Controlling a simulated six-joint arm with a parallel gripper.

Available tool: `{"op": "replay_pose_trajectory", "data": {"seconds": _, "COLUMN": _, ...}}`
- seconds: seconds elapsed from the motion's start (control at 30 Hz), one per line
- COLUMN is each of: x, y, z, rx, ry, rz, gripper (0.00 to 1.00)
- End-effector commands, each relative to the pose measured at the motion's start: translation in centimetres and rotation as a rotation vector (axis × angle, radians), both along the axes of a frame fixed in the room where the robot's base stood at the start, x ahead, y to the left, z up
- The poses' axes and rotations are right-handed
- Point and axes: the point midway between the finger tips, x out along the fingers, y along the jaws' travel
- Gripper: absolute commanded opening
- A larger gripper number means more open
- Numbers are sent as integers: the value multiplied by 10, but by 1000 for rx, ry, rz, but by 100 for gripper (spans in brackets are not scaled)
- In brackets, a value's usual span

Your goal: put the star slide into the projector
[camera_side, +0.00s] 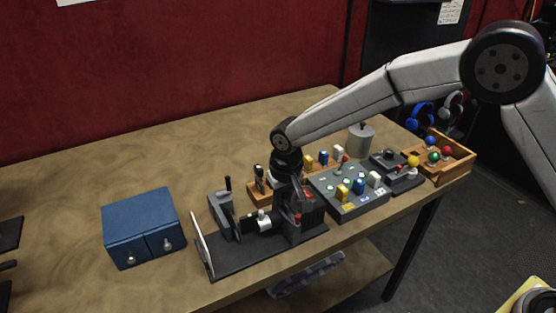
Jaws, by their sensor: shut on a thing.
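The projector (314,217) is a dark unit on a long dark base, with a light-coloured lens part at its left and an upright pale screen (203,245) at the base's left end. My gripper (293,197) points down at the projector's dark body, overlapping it in this view. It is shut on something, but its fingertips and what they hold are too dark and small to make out. I cannot tell whether it touches the projector. The star slide cannot be picked out, and no star mark is readable.
A blue two-door cabinet (141,222) stands at the left. A grey panel with coloured blocks (350,207), a joystick box (398,178) and a wooden tray of balls (446,170) are at the right. A grey lidded pot (361,140) stands behind. The table's back left is clear.

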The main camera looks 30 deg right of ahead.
Motion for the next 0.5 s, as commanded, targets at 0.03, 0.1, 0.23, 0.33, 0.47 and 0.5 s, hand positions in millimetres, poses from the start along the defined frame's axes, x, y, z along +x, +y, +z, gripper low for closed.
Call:
{"op": "replay_pose_trajectory", "data": {"seconds": 0.03, "x": 0, "y": 0, "z": -1, "rx": 0, "ry": 0, "rz": 0, "gripper": 0}}
{"op": "replay_pose_trajectory", "data": {"seconds": 0.1, "x": 0, "y": 0, "z": -2, "rx": 0, "ry": 0, "rz": 0, "gripper": 0}}
{"op": "replay_pose_trajectory", "data": {"seconds": 0.23, "x": 0, "y": 0, "z": -4, "rx": 0, "ry": 0, "rz": 0, "gripper": 0}}
{"op": "replay_pose_trajectory", "data": {"seconds": 0.33, "x": 0, "y": 0, "z": -6, "rx": 0, "ry": 0, "rz": 0, "gripper": 0}}
{"op": "replay_pose_trajectory", "data": {"seconds": 0.47, "x": 0, "y": 0, "z": -7, "rx": 0, "ry": -1, "rz": 0, "gripper": 0}}
{"op": "replay_pose_trajectory", "data": {"seconds": 0.5, "x": 0, "y": 0, "z": -8, "rx": 0, "ry": -1, "rz": 0, "gripper": 0}}
